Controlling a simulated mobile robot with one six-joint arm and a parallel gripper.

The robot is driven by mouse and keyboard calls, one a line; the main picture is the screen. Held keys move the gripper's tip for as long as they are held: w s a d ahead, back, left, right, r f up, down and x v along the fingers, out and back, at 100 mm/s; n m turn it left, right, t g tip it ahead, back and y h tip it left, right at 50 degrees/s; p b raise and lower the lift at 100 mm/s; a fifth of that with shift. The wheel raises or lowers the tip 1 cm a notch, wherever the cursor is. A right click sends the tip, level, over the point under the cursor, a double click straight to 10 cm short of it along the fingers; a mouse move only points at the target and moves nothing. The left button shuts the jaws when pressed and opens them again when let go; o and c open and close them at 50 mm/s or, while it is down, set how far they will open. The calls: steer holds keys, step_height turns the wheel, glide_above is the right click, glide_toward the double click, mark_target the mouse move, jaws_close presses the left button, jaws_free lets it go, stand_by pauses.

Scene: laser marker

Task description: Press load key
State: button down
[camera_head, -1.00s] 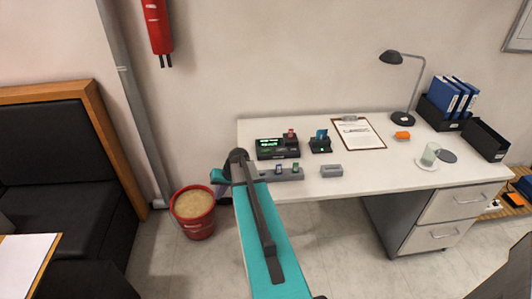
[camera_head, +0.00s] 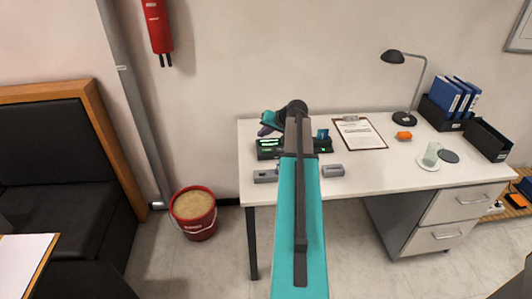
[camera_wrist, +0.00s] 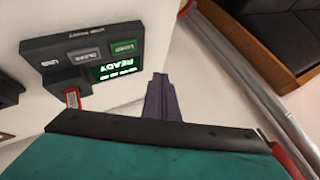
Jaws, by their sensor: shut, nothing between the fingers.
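The dark marker console (camera_head: 264,155) sits near the left end of the desk, partly hidden behind my arm. In the wrist view its green screen (camera_wrist: 116,69) reads READY, seen upside down. A green key (camera_wrist: 124,47), which appears to be the load key, lies beside a grey key (camera_wrist: 84,55) and a dark key (camera_wrist: 49,64). My gripper (camera_wrist: 160,77) is shut and empty, with its purple fingers apart from the green key in the picture. In the head view my gripper (camera_head: 265,131) is over the console's left end.
A red card-like piece (camera_wrist: 72,98) stands in the console. A grey block (camera_head: 333,170), clipboard (camera_head: 359,135), lamp (camera_head: 403,118) and glass (camera_head: 431,155) are to the right. A red bucket (camera_head: 195,216) stands on the floor at left.

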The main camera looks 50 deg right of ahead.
mark_target(269, 152)
steer(key=d+r, duration=0.1)
steer(key=s+d+r, duration=0.1)
steer(key=shift+d+r, duration=0.2)
steer(key=shift+d, duration=0.15)
steer(key=shift+f, duration=0.2)
steer(key=shift+f+b, duration=2.4)
steer(key=shift+f, duration=1.85)
steer(key=shift+f+b, duration=0.55)
steer(key=shift+f, duration=0.25)
steer(key=shift+r, duration=0.2)
steer(key=shift+r+p, duration=0.35)
steer(key=shift+r, duration=0.25)
stand_by(0.3)
